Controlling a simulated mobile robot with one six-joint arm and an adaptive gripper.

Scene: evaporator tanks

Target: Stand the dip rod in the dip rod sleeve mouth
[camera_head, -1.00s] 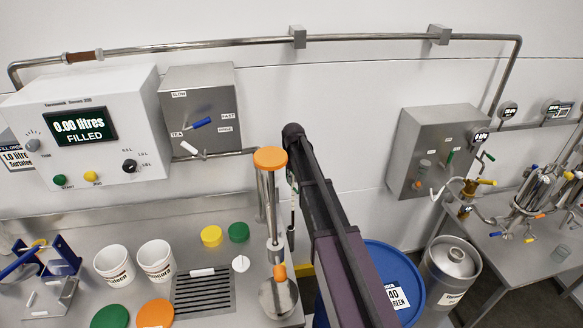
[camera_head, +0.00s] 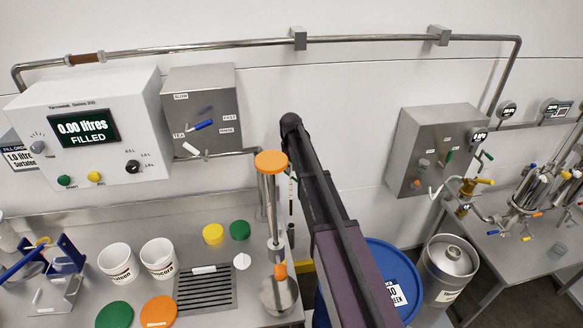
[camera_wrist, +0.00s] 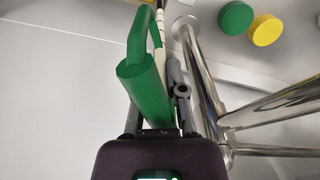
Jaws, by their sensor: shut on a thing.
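The dip rod is a thin white rod with dark marks; its green looped handle (camera_wrist: 146,85) fills the middle of the wrist view. My gripper (camera_wrist: 160,118) is shut on it near the handle. In the head view the rod (camera_head: 291,200) shows as a thin upright line just left of my arm, and my gripper is hidden there. The dip rod sleeve looks to be the short dark tube (camera_head: 291,236) beside the steel column. The rod's lower end appears just above or at its mouth; I cannot tell whether it is inside.
A steel column with an orange cap (camera_head: 271,162) stands close left of the rod. Yellow (camera_head: 213,234) and green (camera_head: 239,230) lids lie on the bench nearby. Two white cups (camera_head: 118,263) and a drain grate (camera_head: 205,289) are further left. A blue drum (camera_head: 385,262) stands right of my arm.

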